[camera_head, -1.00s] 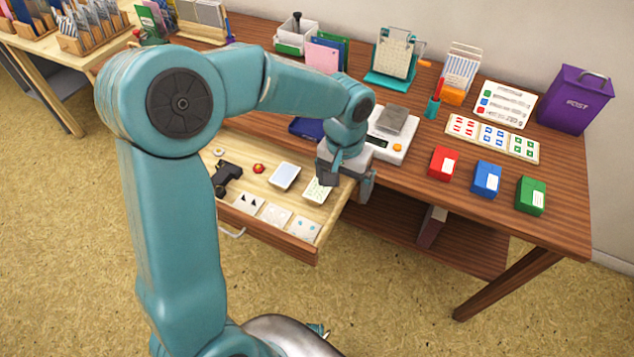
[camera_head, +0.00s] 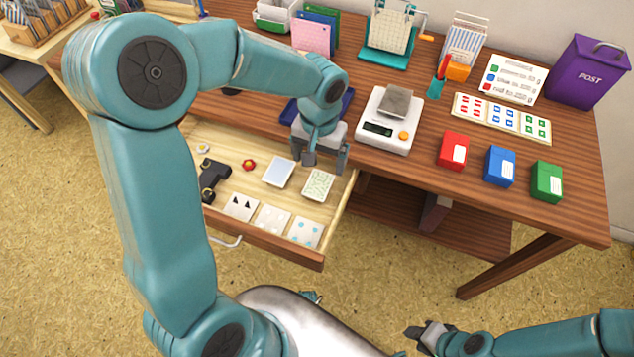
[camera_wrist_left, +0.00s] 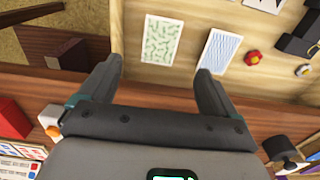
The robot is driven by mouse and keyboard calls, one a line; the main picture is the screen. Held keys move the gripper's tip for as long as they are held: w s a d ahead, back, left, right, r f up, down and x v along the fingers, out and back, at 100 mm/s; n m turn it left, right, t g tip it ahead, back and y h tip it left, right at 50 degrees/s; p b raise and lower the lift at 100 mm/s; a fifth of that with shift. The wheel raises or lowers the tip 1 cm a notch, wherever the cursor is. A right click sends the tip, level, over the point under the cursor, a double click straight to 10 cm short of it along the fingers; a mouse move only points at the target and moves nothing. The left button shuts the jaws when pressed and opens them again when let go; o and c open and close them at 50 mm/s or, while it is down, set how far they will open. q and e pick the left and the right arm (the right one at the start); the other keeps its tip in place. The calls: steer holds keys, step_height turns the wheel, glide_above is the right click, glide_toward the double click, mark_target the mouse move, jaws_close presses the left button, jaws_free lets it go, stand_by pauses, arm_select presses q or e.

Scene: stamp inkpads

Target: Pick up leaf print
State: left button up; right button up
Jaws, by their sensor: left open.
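The leaf print (camera_head: 318,185), a pale card with a green leaf pattern, lies flat in the open drawer near its right side. In the left wrist view the leaf print (camera_wrist_left: 162,40) shows ahead of the fingers, roughly between their lines. My left gripper (camera_head: 326,164) is open and empty, just behind and above the card, not touching it as far as I can see. Its two fingers also show apart in the left wrist view (camera_wrist_left: 160,66). My right gripper (camera_head: 425,335) is low at the bottom of the head view; its jaw state is unclear.
A blue-patterned card (camera_head: 278,172) lies left of the leaf print, with several cards in front, a red flower-like item (camera_head: 249,165) and a black tool (camera_head: 212,180). The drawer's front wall (camera_head: 268,246) is near. A scale (camera_head: 387,132) stands on the table behind right.

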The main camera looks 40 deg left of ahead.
mark_target(319, 185)
arm_select(q)
step_height(319, 185, down, 2)
steer(key=shift+d+f, duration=0.15)
steer(key=shift+f, duration=0.45)
steer(key=shift+s+f+b, duration=0.1)
steer(key=shift+f+b, duration=0.4)
steer(key=shift+f, duration=2.05)
steer(key=shift+f+b, duration=0.25)
steer(key=shift+b, duration=0.15)
steer(key=c, duration=1.1)
